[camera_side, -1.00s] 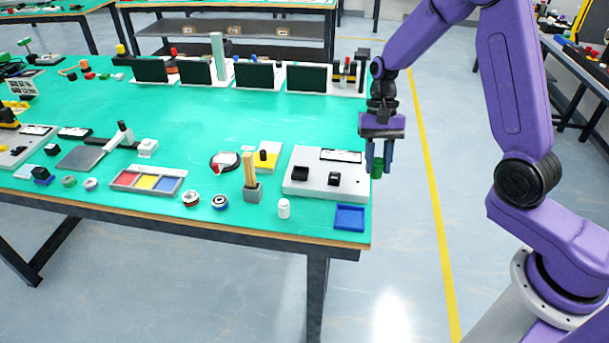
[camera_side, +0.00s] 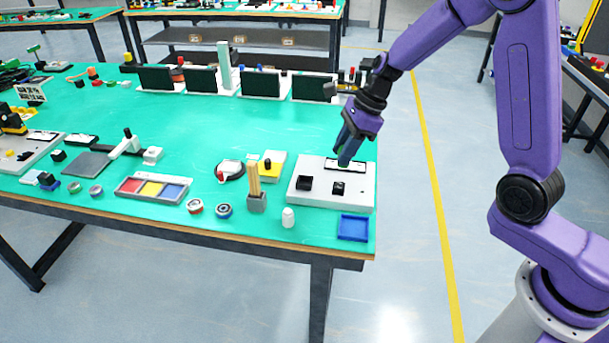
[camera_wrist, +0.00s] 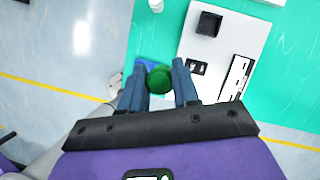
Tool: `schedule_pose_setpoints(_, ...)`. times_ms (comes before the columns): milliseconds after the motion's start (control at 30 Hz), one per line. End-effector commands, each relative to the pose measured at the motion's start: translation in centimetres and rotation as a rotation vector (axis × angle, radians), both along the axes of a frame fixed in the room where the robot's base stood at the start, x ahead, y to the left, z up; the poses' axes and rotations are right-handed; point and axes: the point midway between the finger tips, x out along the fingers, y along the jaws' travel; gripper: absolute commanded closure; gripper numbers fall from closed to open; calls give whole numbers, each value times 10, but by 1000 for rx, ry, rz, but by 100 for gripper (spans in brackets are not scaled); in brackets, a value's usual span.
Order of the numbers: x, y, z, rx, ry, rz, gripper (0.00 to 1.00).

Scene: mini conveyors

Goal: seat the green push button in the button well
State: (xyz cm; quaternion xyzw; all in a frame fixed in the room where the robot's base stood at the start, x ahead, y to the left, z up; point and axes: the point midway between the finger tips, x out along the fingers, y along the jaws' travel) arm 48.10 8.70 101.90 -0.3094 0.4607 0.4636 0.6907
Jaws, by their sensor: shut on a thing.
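My gripper (camera_side: 344,161) is over the right part of a light grey panel (camera_side: 318,198), tilted, with its fingers pointing down and left. In the wrist view my gripper (camera_wrist: 159,80) is shut on the green push button (camera_wrist: 160,79), a round green cap between the blue fingertips. The button is hidden in the side view. The panel (camera_wrist: 232,35) also shows in the wrist view, with a hollow black square housing (camera_wrist: 208,24) and a smaller black fitting (camera_wrist: 197,67). I cannot tell for certain which of these is the button well. The button is apart from both.
A blue tray (camera_side: 353,228) sits at the table's front right corner. A white bottle (camera_side: 288,217), a grey holder with wooden sticks (camera_side: 256,202) and a yellow-topped block (camera_side: 273,164) stand left of the panel. Screens line the back. The table's middle is clear.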

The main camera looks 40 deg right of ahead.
Motion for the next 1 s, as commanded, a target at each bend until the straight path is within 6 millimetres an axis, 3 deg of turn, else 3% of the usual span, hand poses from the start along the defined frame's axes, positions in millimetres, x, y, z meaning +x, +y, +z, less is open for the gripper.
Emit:
schedule_pose_setpoints(433, 77, 15, -36, -1, 0, 5, 100)
schedule_pose_setpoints(700, 106, 20, -74, 0, 2, 5, 100)
schedule_pose_setpoints(1000, 120, 22, -90, -1, 0, 5, 100)
